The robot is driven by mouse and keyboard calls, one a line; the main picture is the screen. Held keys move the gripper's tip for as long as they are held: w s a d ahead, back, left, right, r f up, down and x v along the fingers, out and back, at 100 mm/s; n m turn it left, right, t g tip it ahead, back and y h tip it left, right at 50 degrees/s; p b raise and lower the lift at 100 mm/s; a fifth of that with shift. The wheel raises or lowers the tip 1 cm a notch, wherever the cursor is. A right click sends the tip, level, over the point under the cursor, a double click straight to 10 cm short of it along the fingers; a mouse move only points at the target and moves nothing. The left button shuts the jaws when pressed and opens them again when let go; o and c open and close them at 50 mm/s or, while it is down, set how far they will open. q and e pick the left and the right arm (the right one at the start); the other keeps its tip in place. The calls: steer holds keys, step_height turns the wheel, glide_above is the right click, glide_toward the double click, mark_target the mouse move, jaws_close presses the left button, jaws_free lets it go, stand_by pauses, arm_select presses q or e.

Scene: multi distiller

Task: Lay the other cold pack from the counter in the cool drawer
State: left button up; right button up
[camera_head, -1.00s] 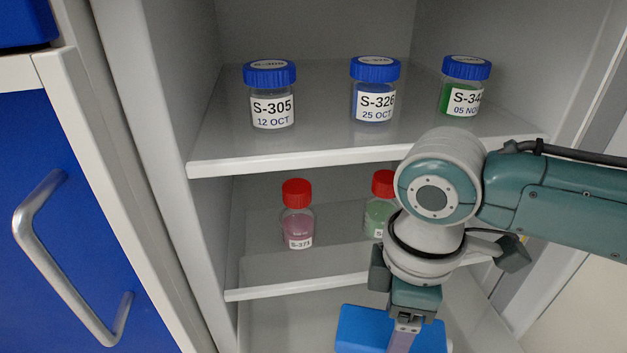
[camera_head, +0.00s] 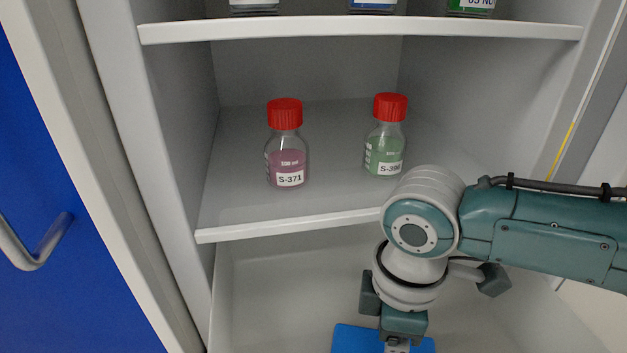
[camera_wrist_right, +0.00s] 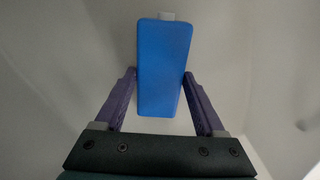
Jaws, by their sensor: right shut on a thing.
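A blue cold pack (camera_head: 350,341) shows at the bottom edge of the head view, in the lower part of the white cabinet below the shelves. In the right wrist view the pack (camera_wrist_right: 163,70) is a flat blue block standing lengthwise between two purple fingers. My right gripper (camera_wrist_right: 160,76) is shut on it, with one finger against each side. In the head view my right gripper (camera_head: 397,347) is partly cut off by the bottom edge. My left gripper is in no view. I cannot make out the drawer's edges or another cold pack.
A shelf above my right gripper holds a pink bottle (camera_head: 287,160) and a green bottle (camera_head: 385,150), both red-capped. Its front edge (camera_head: 290,228) is close behind my right wrist. Higher jars are cut off at the top. A blue door with a metal handle (camera_head: 35,250) is at left.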

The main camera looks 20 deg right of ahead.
steer(key=shift+f, duration=0.1)
steer(key=o, duration=1.5)
step_height(320, 180, up, 12)
steer(key=p, duration=1)
steer(key=s+a+r+m+t+y, duration=0.2)
steer(key=s+a+r+m, duration=0.1)
steer(key=s+a, duration=0.4)
steer(key=s+d+r+m, duration=0.1)
steer(key=d+m, duration=0.1)
steer(key=s+d+r+m+t+h, duration=0.1)
steer(key=s+d+r+m, duration=0.2)
steer(key=d+r, duration=0.1)
steer(key=shift+s+d+r+m+t+h, duration=0.15)
steer(key=shift+s+r+m+t+h, duration=0.15)
steer(key=shift+m+h, duration=0.1)
